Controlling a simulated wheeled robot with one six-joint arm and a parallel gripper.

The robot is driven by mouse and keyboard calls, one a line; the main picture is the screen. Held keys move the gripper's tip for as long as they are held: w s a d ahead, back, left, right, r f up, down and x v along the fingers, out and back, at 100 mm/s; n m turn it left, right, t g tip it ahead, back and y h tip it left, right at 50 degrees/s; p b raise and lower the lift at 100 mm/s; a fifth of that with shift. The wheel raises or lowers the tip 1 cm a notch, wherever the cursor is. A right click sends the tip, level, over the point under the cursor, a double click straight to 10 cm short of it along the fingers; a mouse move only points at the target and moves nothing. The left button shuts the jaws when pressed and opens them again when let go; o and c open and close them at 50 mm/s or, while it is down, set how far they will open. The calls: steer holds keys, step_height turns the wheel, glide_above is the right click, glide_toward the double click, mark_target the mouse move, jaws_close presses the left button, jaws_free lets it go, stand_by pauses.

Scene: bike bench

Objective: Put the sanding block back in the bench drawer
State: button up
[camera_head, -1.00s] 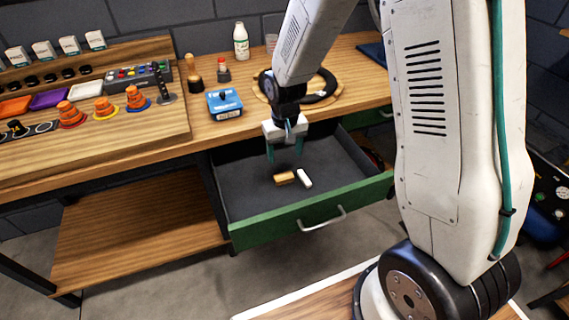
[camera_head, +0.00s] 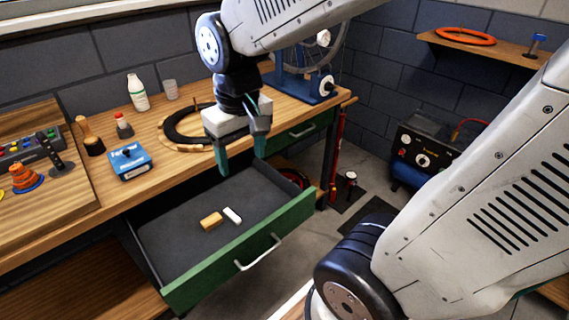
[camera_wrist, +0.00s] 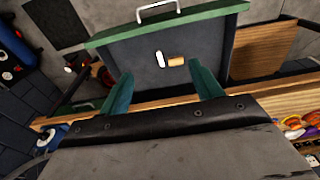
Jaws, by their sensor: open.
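The green-fronted bench drawer (camera_head: 205,278) is pulled out, with a dark grey inside. A tan-orange block (camera_head: 211,221), which looks like the sanding block, lies on the drawer floor. A small white bar (camera_head: 232,215) lies close beside it. In the wrist view the tan block (camera_wrist: 176,62) and the white bar (camera_wrist: 160,59) show beyond my fingertips, inside the drawer (camera_wrist: 180,31). My gripper (camera_head: 241,168) is open and empty, above the back part of the drawer and apart from both pieces. It also shows open in the wrist view (camera_wrist: 160,82).
On the bench top stand a blue box (camera_head: 130,162), a white bottle (camera_head: 138,93) and a black tyre ring (camera_head: 185,125). A blue wheel stand (camera_head: 310,88) is at the back right. A compressor (camera_head: 425,150) stands on the floor by the wall.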

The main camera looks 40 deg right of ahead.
steer(key=s+r, duration=0.3)
steer(key=s, duration=0.8)
steer(key=shift+d+r, duration=0.2)
steer(key=shift+d, duration=0.2)
steer(key=shift+t, duration=0.3)
